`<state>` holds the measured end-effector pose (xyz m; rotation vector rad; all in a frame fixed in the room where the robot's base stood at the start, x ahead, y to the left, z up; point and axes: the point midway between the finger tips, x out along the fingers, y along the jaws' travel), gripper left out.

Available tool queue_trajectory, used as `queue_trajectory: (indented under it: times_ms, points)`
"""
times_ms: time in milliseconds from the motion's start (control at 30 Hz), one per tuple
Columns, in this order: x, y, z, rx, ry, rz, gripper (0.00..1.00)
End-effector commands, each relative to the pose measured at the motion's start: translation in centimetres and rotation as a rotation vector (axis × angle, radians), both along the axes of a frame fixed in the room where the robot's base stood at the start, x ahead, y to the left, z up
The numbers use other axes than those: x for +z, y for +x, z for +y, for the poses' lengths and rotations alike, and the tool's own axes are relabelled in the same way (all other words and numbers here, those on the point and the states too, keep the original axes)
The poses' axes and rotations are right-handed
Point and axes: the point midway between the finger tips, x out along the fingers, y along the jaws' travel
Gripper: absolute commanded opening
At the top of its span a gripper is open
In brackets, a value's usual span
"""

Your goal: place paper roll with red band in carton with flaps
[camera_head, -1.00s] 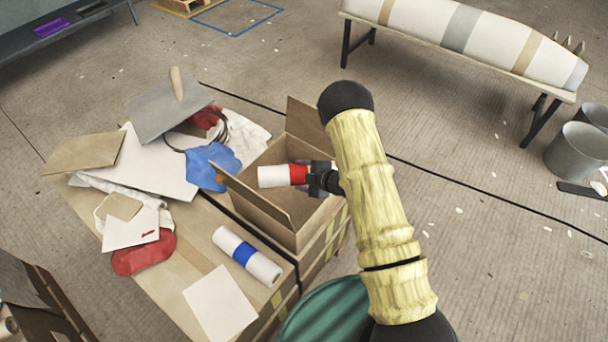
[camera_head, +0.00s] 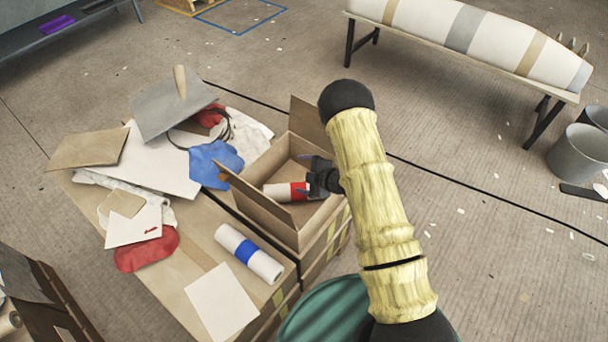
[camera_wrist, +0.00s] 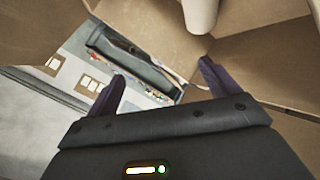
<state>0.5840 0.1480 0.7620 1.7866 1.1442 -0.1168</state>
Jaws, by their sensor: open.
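The paper roll with the red band (camera_head: 291,191) lies inside the carton with flaps (camera_head: 262,213), low between its walls. The carton's near flap hides part of the roll's white end. My gripper (camera_head: 308,178) is over the carton's right side, close by the banded end of the roll. In the wrist view my gripper's two purple fingers (camera_wrist: 160,90) stand wide apart with nothing between them. A white roll end (camera_wrist: 200,14) shows beyond the fingers at the top of that view, clear of them.
A paper roll with a blue band (camera_head: 247,254) lies on the boxes left of the carton. Blue gloves (camera_head: 214,163), a grey board (camera_head: 165,112) and papers crowd the surface behind it. A bench (camera_head: 455,45) with a long mould stands at the back right.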

Motion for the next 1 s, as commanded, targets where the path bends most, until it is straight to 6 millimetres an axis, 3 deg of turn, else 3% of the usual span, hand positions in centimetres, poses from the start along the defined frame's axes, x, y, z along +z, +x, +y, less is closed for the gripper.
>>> queue_trajectory:
  times_ms: [600,1000]
  points:
    - [6.0,-6.1,-7.2,-0.002,-0.001,-0.001,0.87]
    - [6.5,-6.7,-7.7,0.001,-0.001,0.0,0.87]
